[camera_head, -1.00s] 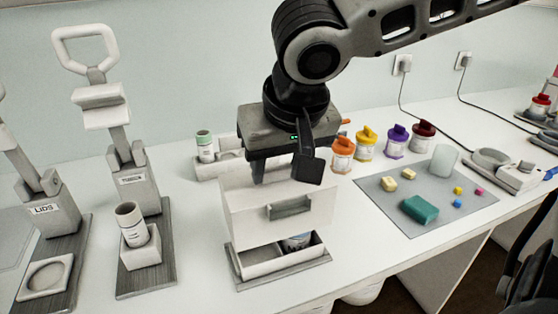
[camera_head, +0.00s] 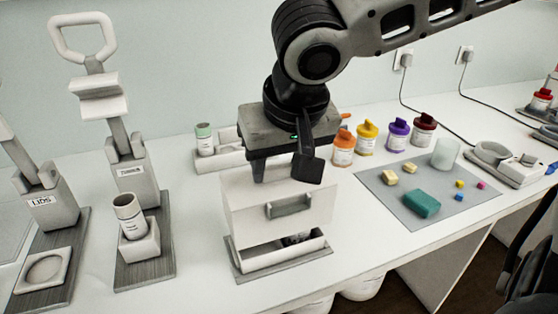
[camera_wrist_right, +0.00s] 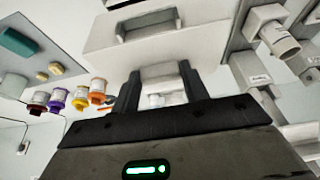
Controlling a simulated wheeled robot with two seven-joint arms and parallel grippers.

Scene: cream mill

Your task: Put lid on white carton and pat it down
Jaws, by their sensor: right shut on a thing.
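The white lid (camera_head: 250,214) is a deep box with a grey-framed recess on its front. My right gripper (camera_head: 284,172) is shut on its top from above. The white carton (camera_head: 262,263) stands on a grey board right below, its front wall showing under the lid. A dark gap with something inside it shows between them at the front right, so the lid is not flush there. In the right wrist view the fingers (camera_wrist_right: 160,88) flank a raised part of the lid (camera_wrist_right: 185,40). The carton's back is hidden. My left gripper is not in view.
A press holding a white jar (camera_head: 131,218) and another press marked lids (camera_head: 45,200) stand at left. A white tray with a green-topped jar (camera_head: 204,139) is behind. Several coloured-lid jars and a grey mat (camera_head: 455,207) with small blocks lie at right.

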